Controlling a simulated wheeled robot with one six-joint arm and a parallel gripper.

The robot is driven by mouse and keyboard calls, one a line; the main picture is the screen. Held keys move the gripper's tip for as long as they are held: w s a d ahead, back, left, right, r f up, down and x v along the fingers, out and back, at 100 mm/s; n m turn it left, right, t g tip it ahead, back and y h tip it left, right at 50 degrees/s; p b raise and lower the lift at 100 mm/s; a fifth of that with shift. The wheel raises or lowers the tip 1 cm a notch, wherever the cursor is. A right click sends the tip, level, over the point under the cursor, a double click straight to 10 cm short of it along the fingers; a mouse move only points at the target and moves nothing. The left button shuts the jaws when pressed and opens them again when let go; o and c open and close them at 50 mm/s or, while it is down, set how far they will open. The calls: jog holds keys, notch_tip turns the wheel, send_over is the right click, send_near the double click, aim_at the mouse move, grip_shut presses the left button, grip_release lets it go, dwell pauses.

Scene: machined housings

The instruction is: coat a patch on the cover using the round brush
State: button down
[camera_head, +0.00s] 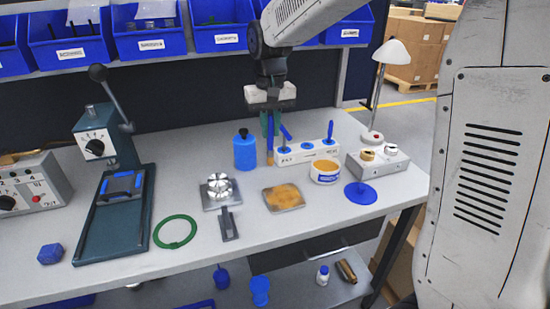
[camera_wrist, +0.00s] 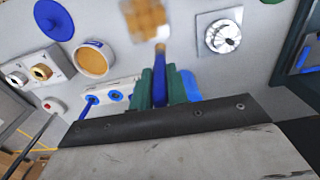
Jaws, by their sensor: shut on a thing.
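My gripper (camera_head: 270,130) is shut on a blue-handled brush and holds it upright at the left end of the white tool holder (camera_head: 318,155). In the wrist view the brush's blue handle (camera_wrist: 160,75) is between the green fingers (camera_wrist: 161,88), with a pale ferrule beyond; whether the tip is round is unclear. The likely cover is a square plate with a mottled orange-tan face (camera_head: 283,198), on the bench in front of the holder; it shows also in the wrist view (camera_wrist: 145,18). A tub of amber paste (camera_head: 325,172) stands right of it. The brush appears apart from both.
A round metal part (camera_head: 219,187) on a square base and a blue bottle (camera_head: 245,152) stand left of the holder. Blue tools (camera_head: 330,130) stand in the holder. A blue disc (camera_head: 360,193) and a grey block with knobs (camera_head: 378,165) lie right. A green ring (camera_head: 175,231) lies front left.

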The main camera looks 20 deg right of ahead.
aim_at(271, 157)
jog(key=shift+f, duration=0.1)
jog(key=shift+f, duration=4.45)
jog(key=shift+s, duration=0.1)
